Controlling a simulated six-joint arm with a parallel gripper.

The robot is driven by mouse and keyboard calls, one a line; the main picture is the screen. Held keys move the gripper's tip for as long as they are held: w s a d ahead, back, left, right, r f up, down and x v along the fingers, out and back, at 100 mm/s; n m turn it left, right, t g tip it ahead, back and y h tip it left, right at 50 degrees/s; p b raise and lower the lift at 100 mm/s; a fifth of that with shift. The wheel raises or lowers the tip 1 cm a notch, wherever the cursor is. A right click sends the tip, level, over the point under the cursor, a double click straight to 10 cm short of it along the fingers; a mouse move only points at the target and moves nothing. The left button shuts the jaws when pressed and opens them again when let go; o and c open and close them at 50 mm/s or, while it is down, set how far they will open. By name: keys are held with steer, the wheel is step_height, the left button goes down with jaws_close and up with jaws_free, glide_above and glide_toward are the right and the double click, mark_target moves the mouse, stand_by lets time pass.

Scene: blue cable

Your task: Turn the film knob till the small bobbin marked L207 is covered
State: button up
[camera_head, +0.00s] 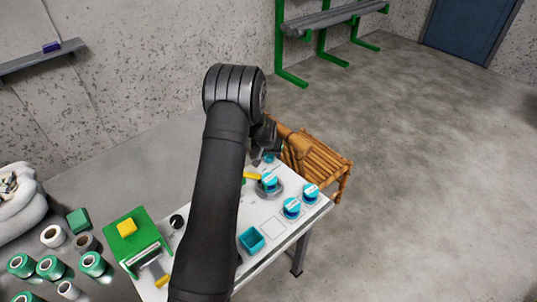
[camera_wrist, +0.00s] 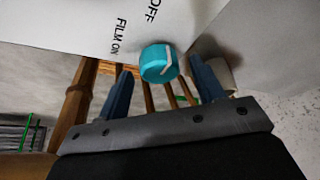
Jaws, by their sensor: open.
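A teal knob with a white pointer bar (camera_wrist: 158,63) sits at the edge of a white panel printed "FILM ON" and "OFF" (camera_wrist: 122,35) in the wrist view. My gripper (camera_wrist: 161,72) is open, with one blue finger on each side of the knob; I cannot tell whether either touches it. In the head view my gripper (camera_head: 264,152) is at the table's far edge, partly hidden by my arm. Teal bobbins with white labels stand on the table: one on a grey round plate (camera_head: 269,182), others at the right (camera_head: 291,208) (camera_head: 311,191). Their labels are unreadable; none looks covered.
A wooden chair (camera_head: 325,157) stands close behind the table's far edge. An open teal box (camera_head: 250,240), a black knob (camera_head: 177,221) and a green device with a yellow block (camera_head: 127,228) are nearer. Green rolls crowd the left. Floor at the right is clear.

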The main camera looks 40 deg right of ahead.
steer(key=shift+w+d+f, duration=0.1)
steer(key=shift+f, duration=0.1)
steer(key=c, duration=1)
